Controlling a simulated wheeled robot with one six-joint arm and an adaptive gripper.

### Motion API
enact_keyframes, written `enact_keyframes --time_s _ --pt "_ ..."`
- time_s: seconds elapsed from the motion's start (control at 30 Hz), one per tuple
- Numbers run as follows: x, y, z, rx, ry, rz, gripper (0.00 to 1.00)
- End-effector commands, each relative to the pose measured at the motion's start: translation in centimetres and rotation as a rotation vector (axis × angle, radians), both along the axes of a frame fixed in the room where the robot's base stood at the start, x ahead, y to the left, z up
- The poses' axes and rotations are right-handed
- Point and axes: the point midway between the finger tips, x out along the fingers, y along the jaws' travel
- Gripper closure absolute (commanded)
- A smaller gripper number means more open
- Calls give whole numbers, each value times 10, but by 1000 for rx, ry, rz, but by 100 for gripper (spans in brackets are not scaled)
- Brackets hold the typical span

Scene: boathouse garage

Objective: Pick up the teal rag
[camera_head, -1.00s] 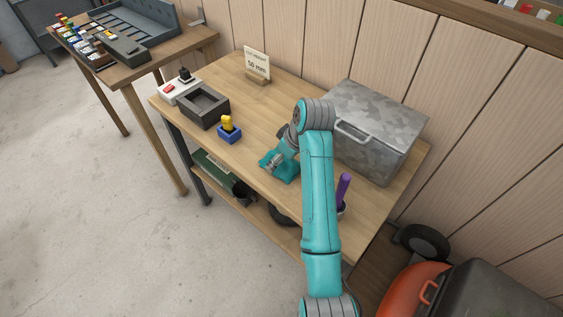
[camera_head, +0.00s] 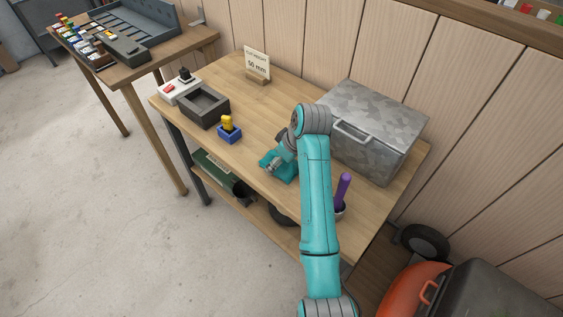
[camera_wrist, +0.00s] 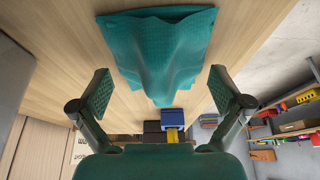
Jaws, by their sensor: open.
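The teal rag (camera_head: 279,167) lies crumpled on the wooden workbench, near its front edge. It also shows in the wrist view (camera_wrist: 160,45), with a raised fold pointing toward the space between my fingers. My gripper (camera_head: 276,160) is just over the rag in the head view and partly hides it. In the wrist view my gripper (camera_wrist: 162,92) is open, with its two teal finger pads wide apart on either side of the rag's fold. Nothing is held between the fingers.
A metal chest (camera_head: 375,128) stands to the right on the bench (camera_head: 235,82). A purple-handled object (camera_head: 343,187) stands in a cup near the right front. A blue block with a yellow top (camera_head: 228,128), a dark tray (camera_head: 203,106) and a sign (camera_head: 257,65) stand to the left and back.

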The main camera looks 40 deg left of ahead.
Motion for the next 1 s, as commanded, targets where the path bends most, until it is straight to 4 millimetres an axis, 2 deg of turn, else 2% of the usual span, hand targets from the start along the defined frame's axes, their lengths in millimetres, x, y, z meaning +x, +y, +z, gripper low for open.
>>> enact_keyframes --time_s 0.2,0.27,0.4,0.43,0.77,0.87,1.0 --pt "0 0 0 0 0 0 0" --pt "0 0 0 0 0 0 12" --pt "0 0 0 0 0 0 48" --pt "0 0 0 0 0 0 52" --pt "0 0 4 1 -1 0 52" --pt "0 0 15 2 -1 1 52" --pt "1 1 42 4 -3 0 52"
